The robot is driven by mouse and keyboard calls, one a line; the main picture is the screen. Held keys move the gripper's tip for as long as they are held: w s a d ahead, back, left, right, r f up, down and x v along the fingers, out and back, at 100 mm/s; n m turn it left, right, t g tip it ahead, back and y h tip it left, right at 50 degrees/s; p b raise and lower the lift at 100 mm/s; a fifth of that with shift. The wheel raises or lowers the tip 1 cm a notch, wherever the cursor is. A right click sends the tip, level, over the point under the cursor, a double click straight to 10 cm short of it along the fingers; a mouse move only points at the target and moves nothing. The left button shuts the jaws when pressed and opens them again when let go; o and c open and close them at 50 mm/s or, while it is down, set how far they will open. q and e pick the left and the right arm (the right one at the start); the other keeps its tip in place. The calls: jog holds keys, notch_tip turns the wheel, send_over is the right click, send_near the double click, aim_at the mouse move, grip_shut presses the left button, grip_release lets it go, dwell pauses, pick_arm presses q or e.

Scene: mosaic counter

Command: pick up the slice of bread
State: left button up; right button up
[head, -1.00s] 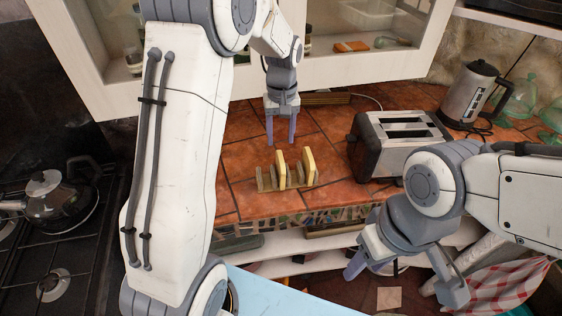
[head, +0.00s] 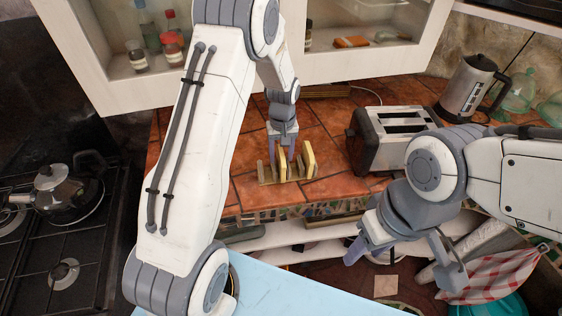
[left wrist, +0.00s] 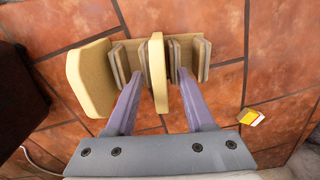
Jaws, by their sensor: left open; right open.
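Two slices of bread stand on edge in a small wooden rack (head: 265,182) on the tiled counter. One slice (head: 281,166) is near the rack's middle; the other slice (head: 308,160) is at its right end. My left gripper (head: 283,156) is open, pointing down over the rack. In the left wrist view its fingers are on either side of the middle slice (left wrist: 158,60), with gaps visible. The other slice (left wrist: 88,80) leans outside the fingers. My right gripper (head: 405,268) is open and empty, in front of the counter, away from the bread.
A toaster (head: 392,128) stands right of the rack, with a kettle (head: 467,88) behind it. A white cabinet (head: 370,72) is behind the counter. Tiles left of the rack are clear.

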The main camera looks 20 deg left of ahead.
pick_arm(q)
grip_shut()
jog(key=shift+r, duration=0.1)
